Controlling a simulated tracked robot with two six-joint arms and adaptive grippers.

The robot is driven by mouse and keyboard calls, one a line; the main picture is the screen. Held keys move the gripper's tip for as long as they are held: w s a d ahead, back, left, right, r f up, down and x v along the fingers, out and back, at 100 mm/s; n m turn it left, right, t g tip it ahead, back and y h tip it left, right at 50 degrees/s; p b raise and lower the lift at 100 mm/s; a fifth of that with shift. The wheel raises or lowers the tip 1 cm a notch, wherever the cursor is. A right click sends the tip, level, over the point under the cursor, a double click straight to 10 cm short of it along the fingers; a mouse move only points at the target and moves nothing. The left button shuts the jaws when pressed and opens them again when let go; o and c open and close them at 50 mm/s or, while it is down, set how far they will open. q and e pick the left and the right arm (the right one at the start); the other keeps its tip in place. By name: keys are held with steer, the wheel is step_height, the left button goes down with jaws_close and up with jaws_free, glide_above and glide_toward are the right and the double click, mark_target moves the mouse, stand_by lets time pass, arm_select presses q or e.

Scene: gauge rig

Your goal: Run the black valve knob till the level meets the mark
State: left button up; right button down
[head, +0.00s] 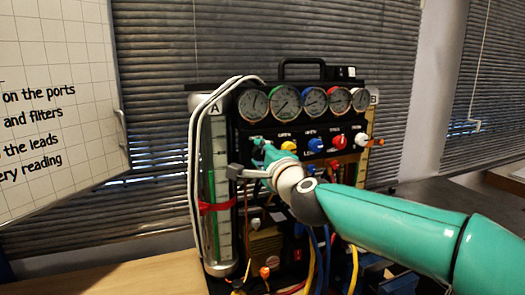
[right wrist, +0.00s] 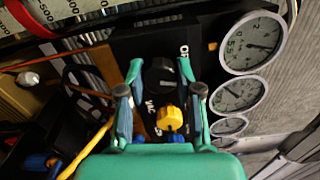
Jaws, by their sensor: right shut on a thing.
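The black valve knob (right wrist: 163,73) sits on the dark panel in the right wrist view, above a yellow knob (right wrist: 170,118). My right gripper (right wrist: 161,70) has its teal fingers on either side of the black knob, shut on it. In the head view my right gripper (head: 262,152) reaches the panel's left part and hides the black knob. Left of it stands a clear gauge tube (head: 220,150) with a scale and a green column (head: 212,185). A red band (head: 215,207) wraps the tube; the green shows above and below it. My left gripper is out of view.
Several round dials (head: 314,100) line the rig's top, with yellow, blue, red and white knobs below. White hoses (head: 195,130) run down beside the tube. Coloured leads hang low in front. A whiteboard (head: 60,100) stands at left.

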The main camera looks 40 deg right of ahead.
steer(key=shift+a+f+n+p, duration=0.15)
steer(key=shift+n+p, duration=0.1)
steer(key=shift+n, duration=0.55)
steer(key=shift+f+n+p, duration=0.15)
steer(key=shift+n+p, duration=0.05)
steer(key=shift+n, duration=0.6)
steer(key=shift+w+f, duration=0.1)
steer(key=c, duration=0.8)
jaws_free()
steer(key=shift+o, duration=0.2)
steer(key=shift+r, duration=0.2)
steer(key=shift+s+r, duration=0.1)
steer(key=shift+s, duration=0.5)
steer(key=v, duration=1.1)
